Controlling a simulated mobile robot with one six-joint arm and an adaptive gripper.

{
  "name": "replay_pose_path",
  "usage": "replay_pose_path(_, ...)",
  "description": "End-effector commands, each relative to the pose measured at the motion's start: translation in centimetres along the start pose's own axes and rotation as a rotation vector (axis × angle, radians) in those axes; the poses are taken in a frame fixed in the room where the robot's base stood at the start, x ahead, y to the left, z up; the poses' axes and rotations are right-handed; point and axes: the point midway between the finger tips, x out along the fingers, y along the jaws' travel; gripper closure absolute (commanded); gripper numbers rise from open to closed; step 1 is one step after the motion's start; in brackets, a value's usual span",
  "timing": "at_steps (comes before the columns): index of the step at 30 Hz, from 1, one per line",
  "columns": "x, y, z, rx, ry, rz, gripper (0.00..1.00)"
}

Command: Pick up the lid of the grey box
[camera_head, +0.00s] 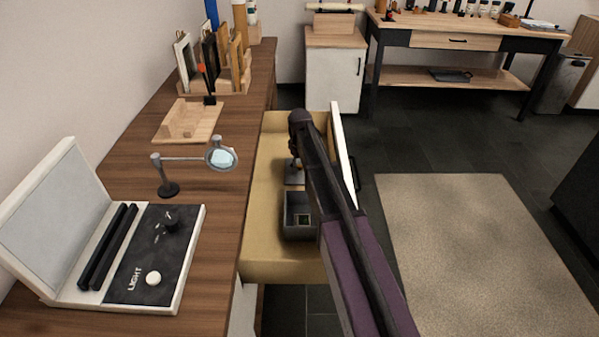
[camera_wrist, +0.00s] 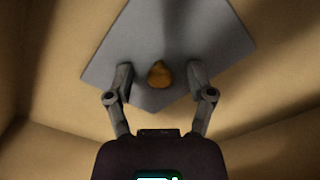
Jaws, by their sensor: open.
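The lid (camera_wrist: 188,42) is a flat grey square plate with a rounded orange-brown knob (camera_wrist: 159,74); it lies in the open drawer. In the head view the lid (camera_head: 294,178) shows only in part, behind my arm. My gripper (camera_wrist: 160,78) is open, with one finger on each side of the knob and a gap on both sides. The grey box (camera_head: 298,230) stands open in the near part of the drawer, with something small and dark inside; my arm hides its right side.
The drawer's tan walls (camera_head: 262,262) surround the lid and box. To the left is a wooden desk (camera_head: 225,175) with a magnifier lamp (camera_head: 168,188) and a white case with a control panel (camera_head: 150,262). A rug (camera_head: 470,250) lies on the floor at right.

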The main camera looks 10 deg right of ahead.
Motion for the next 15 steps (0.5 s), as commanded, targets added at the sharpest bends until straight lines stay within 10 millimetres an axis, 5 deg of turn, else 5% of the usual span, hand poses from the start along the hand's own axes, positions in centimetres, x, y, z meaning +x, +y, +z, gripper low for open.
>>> replay_pose_path(8, 0.00, 0.02, 0.02, 0.000, 0.000, 0.000, 0.33)
replay_pose_path(15, 0.00, 0.03, 0.03, 0.000, 0.000, 0.000, 1.00)
